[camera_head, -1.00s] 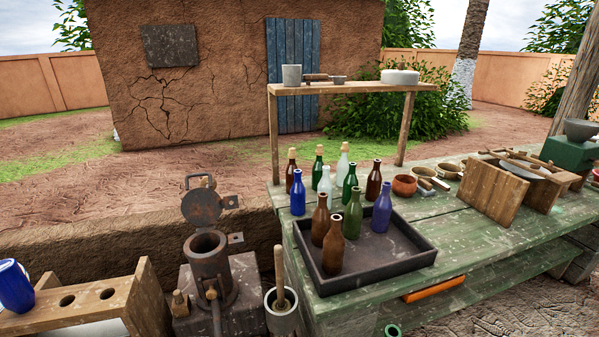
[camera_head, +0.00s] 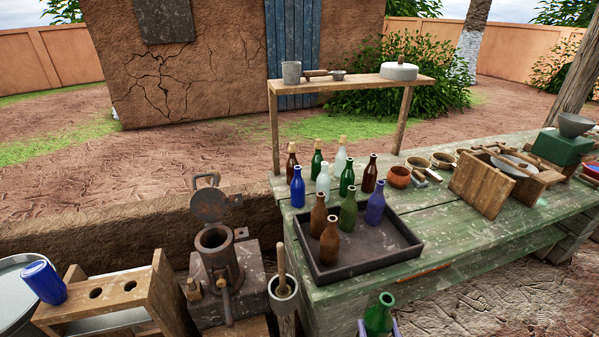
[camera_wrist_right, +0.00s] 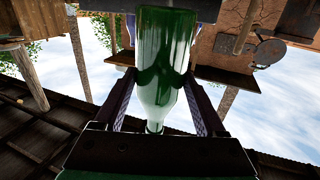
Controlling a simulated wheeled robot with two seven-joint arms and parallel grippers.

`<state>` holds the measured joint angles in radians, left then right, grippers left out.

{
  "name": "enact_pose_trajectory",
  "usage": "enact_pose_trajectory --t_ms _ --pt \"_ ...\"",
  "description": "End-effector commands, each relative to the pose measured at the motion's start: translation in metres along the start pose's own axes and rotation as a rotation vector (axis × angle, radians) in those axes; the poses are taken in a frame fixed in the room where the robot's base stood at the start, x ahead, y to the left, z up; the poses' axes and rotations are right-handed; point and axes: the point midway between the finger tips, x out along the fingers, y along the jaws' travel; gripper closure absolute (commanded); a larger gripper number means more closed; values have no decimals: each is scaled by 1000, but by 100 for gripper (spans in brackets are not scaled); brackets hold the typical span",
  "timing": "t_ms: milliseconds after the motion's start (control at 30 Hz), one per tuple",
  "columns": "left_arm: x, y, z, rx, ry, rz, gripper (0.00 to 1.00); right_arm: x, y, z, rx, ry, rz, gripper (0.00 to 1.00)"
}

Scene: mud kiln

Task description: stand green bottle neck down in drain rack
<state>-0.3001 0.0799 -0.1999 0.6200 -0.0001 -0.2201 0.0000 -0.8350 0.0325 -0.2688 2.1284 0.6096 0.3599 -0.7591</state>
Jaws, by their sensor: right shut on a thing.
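A green bottle (camera_head: 379,317) is at the bottom edge of the head view, mouth up and slightly tilted, in front of the green bench. My right gripper (camera_head: 379,329) is shut on it; only the fingertips show there. In the right wrist view the bottle (camera_wrist_right: 166,60) lies between the two fingers (camera_wrist_right: 163,103), its narrow neck toward the palm. The wooden drain rack (camera_head: 128,298) is at the lower left, with two open round holes showing. A blue bottle (camera_head: 43,282) leans base up at its left end, its neck hidden. My left gripper is out of view.
A dark tray (camera_head: 389,256) with several bottles sits on the green bench (camera_head: 455,240); more bottles stand behind it. Between rack and bench are a rusty lidded metal pot (camera_head: 214,250) and a mortar with pestle (camera_head: 283,287).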

Motion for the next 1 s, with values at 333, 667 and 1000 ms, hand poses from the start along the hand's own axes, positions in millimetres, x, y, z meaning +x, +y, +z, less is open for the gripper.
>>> enact_pose_trajectory --t_ms 333,667,1000 --pt "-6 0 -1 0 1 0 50 0 0 -5 16 1 0 94" --pt "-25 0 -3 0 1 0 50 1 0 -7 791 1 -3 94" --pt "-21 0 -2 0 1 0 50 0 0 -4 1568 0 -2 94"
